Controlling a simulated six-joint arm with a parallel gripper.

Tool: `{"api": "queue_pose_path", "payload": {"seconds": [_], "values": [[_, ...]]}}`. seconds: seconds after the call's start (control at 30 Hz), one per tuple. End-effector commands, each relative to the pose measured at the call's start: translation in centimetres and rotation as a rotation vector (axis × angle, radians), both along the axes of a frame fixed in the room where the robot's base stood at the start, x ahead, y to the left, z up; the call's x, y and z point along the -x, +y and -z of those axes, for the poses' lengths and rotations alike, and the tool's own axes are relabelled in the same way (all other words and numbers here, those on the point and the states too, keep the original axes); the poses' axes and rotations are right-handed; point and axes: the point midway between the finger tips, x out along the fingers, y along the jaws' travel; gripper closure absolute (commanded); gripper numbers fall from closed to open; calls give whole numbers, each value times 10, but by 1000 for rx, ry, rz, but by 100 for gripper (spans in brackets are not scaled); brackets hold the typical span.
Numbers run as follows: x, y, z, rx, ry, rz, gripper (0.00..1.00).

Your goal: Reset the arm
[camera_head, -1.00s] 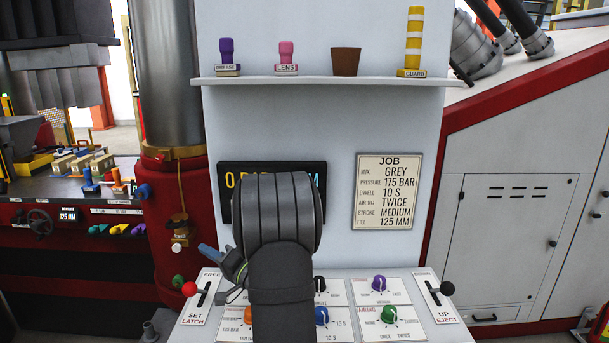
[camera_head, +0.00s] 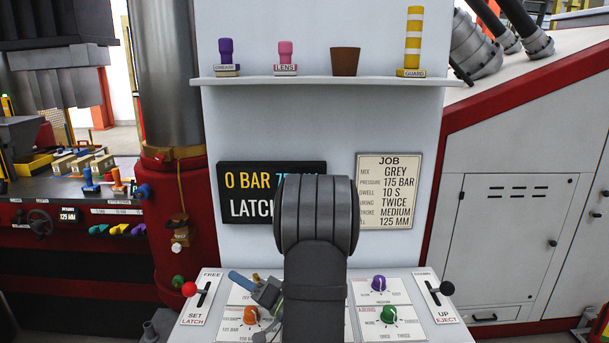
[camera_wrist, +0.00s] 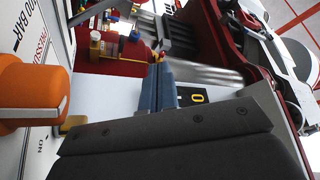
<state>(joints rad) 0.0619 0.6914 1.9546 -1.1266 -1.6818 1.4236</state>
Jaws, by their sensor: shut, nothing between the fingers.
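My gripper (camera_head: 238,278) is low over the left part of the control panel (camera_head: 334,275), its blue fingers pointing left. In the wrist view the two blue fingers (camera_wrist: 158,85) lie together with nothing between them. The orange knob (camera_head: 250,316) is just below the gripper in the head view. It also shows large at the left of the wrist view (camera_wrist: 35,95), apart from the fingers. My dark arm covers the middle of the panel and part of the display (camera_head: 250,195), which reads 0 BAR and LATCH, the rest hidden.
The red-balled latch lever (camera_head: 190,289) stands left of the gripper. A purple knob (camera_head: 379,283), a green knob (camera_head: 389,314) and the black-balled eject lever (camera_head: 447,288) are to the right. A job card (camera_head: 388,192) hangs on the wall below a shelf (camera_head: 320,81).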

Motion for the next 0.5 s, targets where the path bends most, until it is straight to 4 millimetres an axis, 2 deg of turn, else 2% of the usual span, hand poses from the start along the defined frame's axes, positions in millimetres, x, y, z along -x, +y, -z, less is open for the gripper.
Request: {"api": "queue_pose_path", "payload": {"seconds": [0.03,0.5], "values": [[-1,12,-6,0,-8,-9,100],[-23,90,-42,-1,-5,-9,100]]}}
